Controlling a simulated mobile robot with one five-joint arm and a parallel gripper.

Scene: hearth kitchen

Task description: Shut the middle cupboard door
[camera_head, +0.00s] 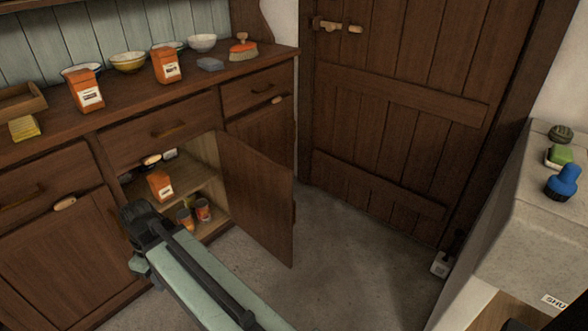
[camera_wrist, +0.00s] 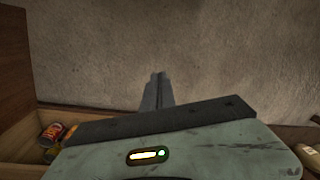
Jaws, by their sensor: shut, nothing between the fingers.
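The middle cupboard door (camera_head: 258,195) stands wide open, swung out to the right over the floor. Its cupboard (camera_head: 205,165) shows shelves with an orange packet (camera_head: 159,186) and cans (camera_head: 203,210). My arm reaches in from the bottom, and its end is in front of the cupboard's lower left, apart from the door. In the wrist view my gripper (camera_wrist: 157,78) is shut and empty over bare floor. Cans (camera_wrist: 52,134) show at the lower left there, with a brown panel (camera_wrist: 14,60) above, probably the open door. The fingertips are not clear in the head view.
The left cupboard door (camera_head: 65,245) is shut. A plank door (camera_head: 395,110) stands behind, and a stone sink (camera_head: 530,215) is at the right.

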